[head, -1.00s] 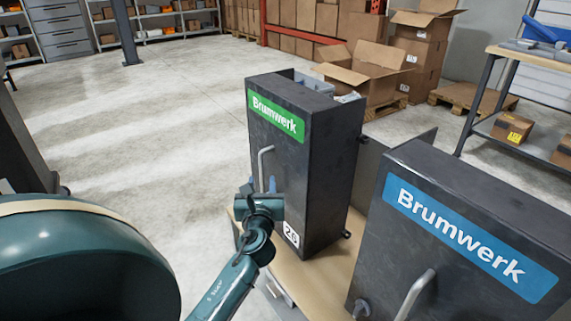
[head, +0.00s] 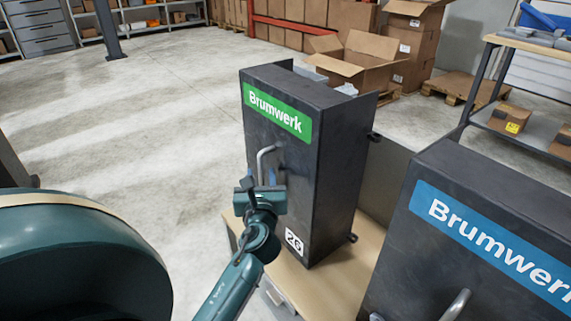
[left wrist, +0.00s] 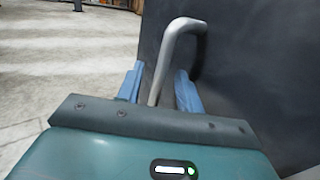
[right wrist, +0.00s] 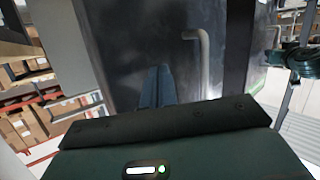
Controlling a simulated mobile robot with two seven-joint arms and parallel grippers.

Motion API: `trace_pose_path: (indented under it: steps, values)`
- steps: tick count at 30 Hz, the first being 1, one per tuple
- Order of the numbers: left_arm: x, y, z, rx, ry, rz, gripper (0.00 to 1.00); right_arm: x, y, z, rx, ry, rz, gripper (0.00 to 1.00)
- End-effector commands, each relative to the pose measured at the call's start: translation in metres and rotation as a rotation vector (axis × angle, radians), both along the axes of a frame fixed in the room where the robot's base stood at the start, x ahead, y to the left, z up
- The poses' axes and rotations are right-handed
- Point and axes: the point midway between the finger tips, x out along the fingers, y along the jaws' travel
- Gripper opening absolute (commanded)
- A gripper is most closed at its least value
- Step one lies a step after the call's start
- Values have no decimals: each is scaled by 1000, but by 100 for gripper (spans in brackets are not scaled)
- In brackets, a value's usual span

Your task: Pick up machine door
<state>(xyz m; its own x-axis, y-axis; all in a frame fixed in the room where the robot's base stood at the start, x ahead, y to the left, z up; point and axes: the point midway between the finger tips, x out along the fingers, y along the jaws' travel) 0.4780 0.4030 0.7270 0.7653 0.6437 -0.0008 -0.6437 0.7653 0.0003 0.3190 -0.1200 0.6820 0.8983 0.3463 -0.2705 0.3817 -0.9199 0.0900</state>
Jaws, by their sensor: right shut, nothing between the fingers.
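The dark machine (head: 335,150) with the green Brumwerk label and number 26 stands on a wooden bench. Its front door (head: 292,185) looks shut and has a bent grey handle (head: 262,160). My left gripper (head: 262,184) is at this handle. In the left wrist view the handle (left wrist: 186,32) passes between the two blue fingers of my left gripper (left wrist: 158,88), which stand apart with gaps beside it. In the right wrist view my right gripper (right wrist: 157,86) is shut and empty, left of a grey handle (right wrist: 204,60) on a dark panel.
A second dark machine (head: 440,215) with a blue Brumwerk label stands close on the right. Bench top (head: 330,275) shows between the machines. An open cardboard box (head: 355,65) is behind them. The floor (head: 140,110) to the left is clear.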

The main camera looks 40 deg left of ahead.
Motion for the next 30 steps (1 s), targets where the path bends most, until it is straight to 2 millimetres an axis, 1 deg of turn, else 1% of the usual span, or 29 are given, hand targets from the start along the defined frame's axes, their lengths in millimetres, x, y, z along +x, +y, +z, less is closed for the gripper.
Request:
trace_pose_path:
  steps: [9,22,23,30]
  values:
    - [0,-1,0,0,0,0,37,0,0,-1,1,-5,1,0]
    - [0,-1,0,0,0,0,1,-2,1,-2,1,3,1,0]
    - [0,-1,0,-1,-1,0,0,-2,1,-2,1,3,1,0]
    - [0,-1,0,-1,-1,0,0,-2,1,-3,2,4,1,0]
